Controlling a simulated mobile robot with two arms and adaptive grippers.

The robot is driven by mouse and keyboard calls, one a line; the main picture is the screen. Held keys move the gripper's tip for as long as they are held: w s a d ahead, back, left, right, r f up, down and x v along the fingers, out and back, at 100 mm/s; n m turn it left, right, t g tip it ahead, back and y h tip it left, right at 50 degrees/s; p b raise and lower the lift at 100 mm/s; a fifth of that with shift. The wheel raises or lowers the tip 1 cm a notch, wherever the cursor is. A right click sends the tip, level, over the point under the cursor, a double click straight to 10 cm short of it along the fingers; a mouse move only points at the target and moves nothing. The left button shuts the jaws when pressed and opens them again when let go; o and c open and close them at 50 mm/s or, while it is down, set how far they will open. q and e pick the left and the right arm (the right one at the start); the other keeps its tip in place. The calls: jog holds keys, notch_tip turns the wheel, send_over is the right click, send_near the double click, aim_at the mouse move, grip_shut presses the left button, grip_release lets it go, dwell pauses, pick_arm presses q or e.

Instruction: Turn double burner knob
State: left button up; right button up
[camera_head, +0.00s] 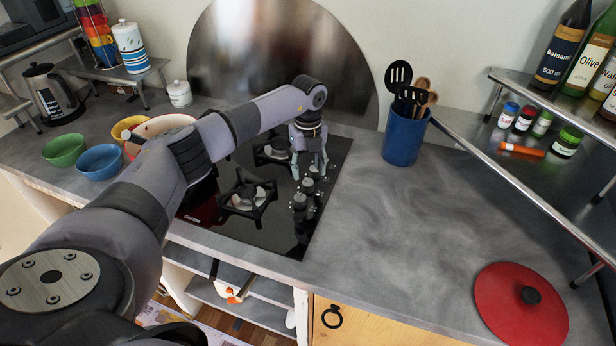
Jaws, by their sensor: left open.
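The black glass cooktop (272,236) is set in the grey counter, with burners on it. The front burner (247,196) and the back burner (274,151) show their black grates. A column of dark knobs (303,198) runs along the cooktop's right side. My left arm reaches in from the left across the cooktop. My left gripper (309,176) points down, open, over the far end of the knob column. Its fingertips are close to the upper knobs; whether they touch cannot be told. My right gripper is not in view.
A blue utensil holder (403,138) stands right of the cooktop. A red lid (510,312) lies at front right. Metal shelves with bottles and spice jars stand at far right. Green (64,150) and blue (99,161) bowls sit at left. The counter between holder and lid is clear.

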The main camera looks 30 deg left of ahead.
aim_at(308, 182)
pick_arm(q)
notch_tip(308, 182, up, 8)
jog(key=shift+f, duration=0.15)
dwell(0.6)
